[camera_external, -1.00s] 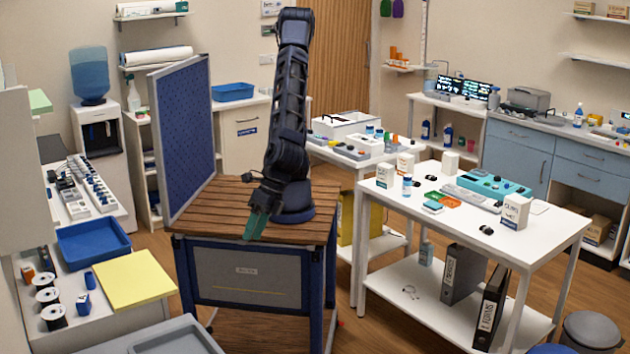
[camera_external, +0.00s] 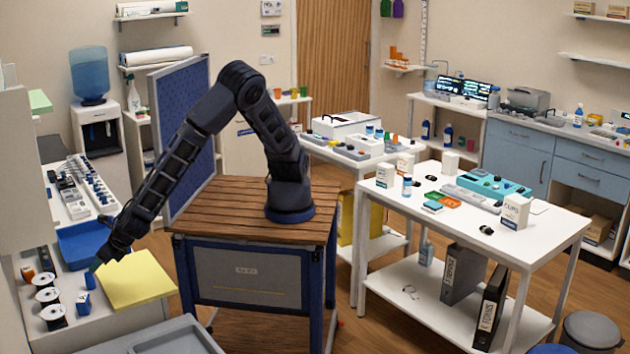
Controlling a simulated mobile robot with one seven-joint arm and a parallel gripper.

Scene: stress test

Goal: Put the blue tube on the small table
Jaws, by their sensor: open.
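My gripper (camera_external: 97,264) is open and small in the picture. It hangs low over the left counter, between the blue tray and the yellow sheet. Just below it stands a small upright blue piece (camera_external: 90,281) that looks like the blue tube. I cannot tell if the fingers touch it. A second small blue item (camera_external: 83,304) with a pale patch stands just in front. Which table is the small one is not certain; a white table (camera_external: 462,229) with a lower shelf stands at the right, with several items on top.
A blue tray (camera_external: 84,243) lies behind my gripper, partly hidden by my arm. A yellow sheet (camera_external: 135,281) lies to its right. Several spools (camera_external: 52,317) stand at the left. A blue upright panel (camera_external: 193,160) rises beside my arm. The white table has bare patches near its front.

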